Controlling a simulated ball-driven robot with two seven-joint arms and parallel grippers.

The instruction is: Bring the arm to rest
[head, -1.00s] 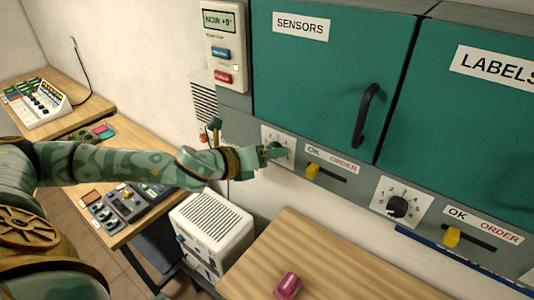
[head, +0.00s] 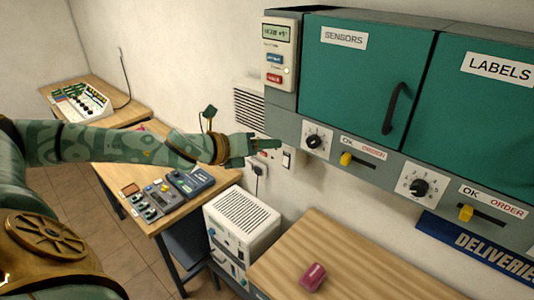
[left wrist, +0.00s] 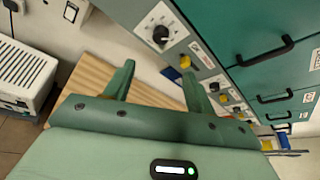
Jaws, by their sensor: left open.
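My left arm (head: 110,147) reaches in from the left in the head view, stretched out across the wall. Its gripper (head: 246,147) is left of the dial (head: 314,141) under the SENSORS cabinet, apart from it. In the left wrist view, the two green fingers (left wrist: 158,84) stand wide apart with nothing between them. The SENSORS dial shows there too (left wrist: 160,35), beyond the fingers. My right gripper is in neither view.
Teal cabinets (head: 365,85) with handles and yellow sliders (head: 346,159) fill the right. Below are a wooden table (head: 350,262) with a pink object (head: 312,277) and a white vented unit (head: 243,222). A workbench (head: 165,215) with devices stands under my left arm.

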